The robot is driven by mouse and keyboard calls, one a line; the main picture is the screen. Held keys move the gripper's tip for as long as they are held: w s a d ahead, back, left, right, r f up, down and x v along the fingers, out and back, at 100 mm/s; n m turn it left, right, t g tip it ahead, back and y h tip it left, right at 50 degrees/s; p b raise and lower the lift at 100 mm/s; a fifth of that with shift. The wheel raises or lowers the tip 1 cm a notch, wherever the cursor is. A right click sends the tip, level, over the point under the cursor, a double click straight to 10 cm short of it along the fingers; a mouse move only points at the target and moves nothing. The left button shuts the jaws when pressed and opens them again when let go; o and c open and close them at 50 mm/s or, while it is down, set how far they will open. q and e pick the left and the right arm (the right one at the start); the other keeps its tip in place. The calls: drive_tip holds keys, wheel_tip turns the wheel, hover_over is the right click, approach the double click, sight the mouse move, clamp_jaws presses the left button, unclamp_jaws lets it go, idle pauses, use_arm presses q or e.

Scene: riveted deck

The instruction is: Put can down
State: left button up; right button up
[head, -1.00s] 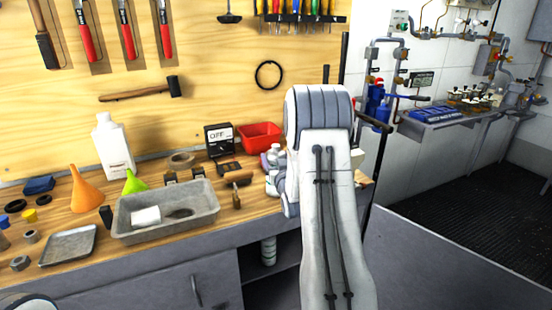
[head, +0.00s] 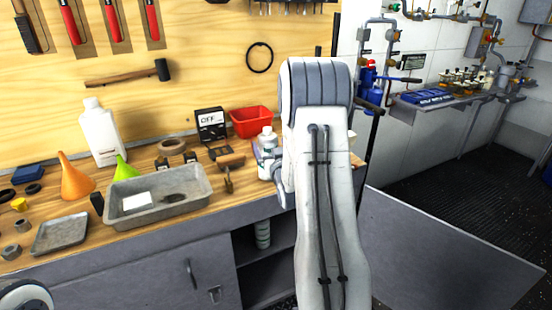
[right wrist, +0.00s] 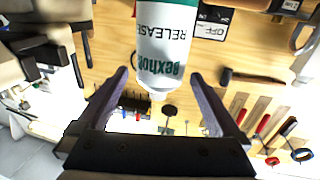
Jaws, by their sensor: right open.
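The can (head: 266,148) is white with a dark green label and a white cap. In the head view it stands upright on the right end of the wooden workbench (head: 243,194), partly hidden by my right arm. In the right wrist view the can (right wrist: 166,45) appears upside down, with the word RELEASE on it, beyond the fingertips. My right gripper (right wrist: 160,75) is open, one finger to each side of the can's cap end, with a gap on both sides. In the head view my right gripper is mostly hidden behind my forearm. My left gripper is out of view.
A grey metal tray (head: 160,207), a white jug (head: 102,133) and an orange funnel (head: 75,180) stand to the left. A brush (head: 228,178) lies just left of the can.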

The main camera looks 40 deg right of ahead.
drive_tip(key=p+v, duration=0.5)
drive_tip(key=v, duration=0.3)
drive_tip(key=shift+s+p, duration=0.2)
drive_tip(key=shift+p, duration=0.1)
drive_tip(key=shift+a, duration=0.1)
drive_tip(key=w+a+f+n+g+y, duration=0.1)
drive_tip(key=w+a+n+g+y, duration=0.3)
drive_tip(key=a, duration=0.7)
drive_tip(key=s+a+f+n+g+y, duration=0.15)
drive_tip(key=a+y, duration=0.25)
drive_tip(key=a, duration=1)
drive_tip(key=s+a+n+g+y, duration=0.1)
drive_tip(key=s+a+n+g, duration=0.2)
drive_tip(key=s+a+g, duration=0.35)
drive_tip(key=s+a+r+n+g, duration=0.1)
drive_tip(key=s+a+n+g, duration=0.1)
drive_tip(key=s, duration=0.8)
drive_tip(key=s+a+r+n+g, duration=0.2)
drive_tip(key=s+a, duration=0.2)
drive_tip(key=s, duration=0.7)
drive_tip(key=shift+s+a+r, duration=0.15)
drive_tip(key=shift+a+r, duration=0.05)
drive_tip(key=shift+r, duration=0.1)
